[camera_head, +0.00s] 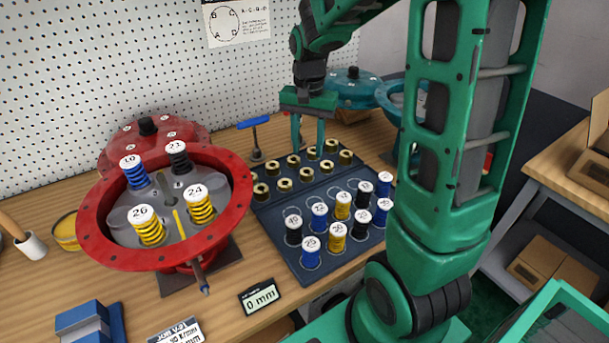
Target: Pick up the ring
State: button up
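Several brass-coloured rings with dark centres, such as one at the near side (284,185), sit in rows on the back half of a dark tray (270,214). I cannot tell which one is the task's ring. My gripper (308,150) points down over the back rows of rings, between a ring on its left (293,160) and one on its right (331,146). Its two green fingers are apart, with nothing visible held between them. The fingertips are close to the rings, and I cannot tell whether they touch any.
Numbered blue, yellow and black springs (337,236) stand on the tray's front half. A red round housing (95,235) with four-part springs is at left. A blue-handled tool (254,124) stands behind the tray. A 0 mm display (260,297) is in front.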

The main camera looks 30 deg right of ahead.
aim_at(307, 174)
jog(key=shift+w+f, duration=0.15)
jog(key=shift+f, duration=3.6)
jog(key=c, duration=0.9)
